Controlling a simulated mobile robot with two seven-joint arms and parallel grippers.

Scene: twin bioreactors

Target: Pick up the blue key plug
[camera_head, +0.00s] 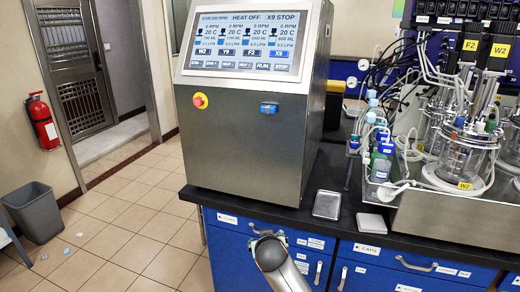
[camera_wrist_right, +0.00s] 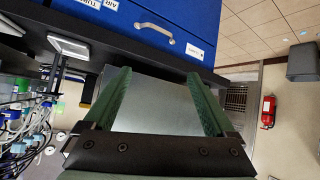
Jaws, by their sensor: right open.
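The blue key plug (camera_head: 269,108) sits on the front face of the steel control cabinet (camera_head: 240,150), below its screen and right of the red and yellow stop knob, in the head view. The plug cannot be made out in the right wrist view. My right gripper (camera_wrist_right: 160,76) shows there with its two green fingers wide apart. Nothing is held between them; a plain grey surface shows behind the gap. One of my arm links rises at the bottom middle of the head view, below the cabinet, with no fingers visible. My left gripper is not in view.
The black bench top (camera_head: 310,206) holds a small metal tray (camera_head: 327,204) and a white pad (camera_head: 371,223) right of the cabinet. Glass bioreactor vessels (camera_head: 462,160) with tubing stand further right. Blue drawers (camera_head: 350,272) lie below. Open tiled floor is at left, with a grey bin (camera_head: 35,212).

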